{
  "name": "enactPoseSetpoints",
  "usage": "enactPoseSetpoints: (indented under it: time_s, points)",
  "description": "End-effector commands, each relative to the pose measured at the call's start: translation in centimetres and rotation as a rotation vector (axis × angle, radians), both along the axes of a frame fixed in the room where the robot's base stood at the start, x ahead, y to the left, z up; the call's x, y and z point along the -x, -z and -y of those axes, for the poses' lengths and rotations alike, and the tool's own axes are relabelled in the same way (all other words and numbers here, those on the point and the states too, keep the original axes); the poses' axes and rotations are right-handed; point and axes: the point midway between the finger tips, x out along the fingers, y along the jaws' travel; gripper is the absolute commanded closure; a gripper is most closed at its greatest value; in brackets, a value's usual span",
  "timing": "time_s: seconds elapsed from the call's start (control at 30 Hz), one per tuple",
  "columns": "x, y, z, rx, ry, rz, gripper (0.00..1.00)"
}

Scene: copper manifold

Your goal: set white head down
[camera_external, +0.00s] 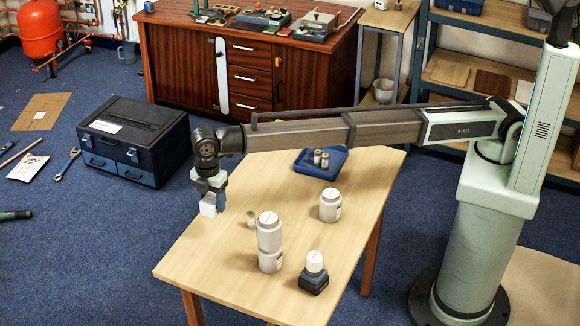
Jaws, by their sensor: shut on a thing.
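My gripper (209,197) points down near the left edge of the wooden table (215,262) and is shut on a small white, block-like thing, which I take to be the white head (208,209). In this one view the head looks held above the table's left edge. I cannot tell its exact height or whether it is over the tabletop. The fingers hide its upper part.
On the table are stacked white containers (269,243), another white jar (331,206), a white-topped dark block (314,276), a small metallic piece (251,218) and a blue tray (303,166) with small cylinders (321,158). The table's front left is clear. A dark toolbox (133,140) stands behind.

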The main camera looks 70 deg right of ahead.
Motion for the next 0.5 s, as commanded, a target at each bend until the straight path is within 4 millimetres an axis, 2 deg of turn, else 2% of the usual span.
enactPoseSetpoints:
  time_s: [0.17,0.4,0.5]
  points:
    - [0.0,1.6,0.0,0.0,-0.012,-0.001,0.86]
    - [0.0,5.3,0.0,0.0,-0.01,0.0,0.86]
    - [0.0,6.2,0.0,0.0,-0.01,0.0,0.86]
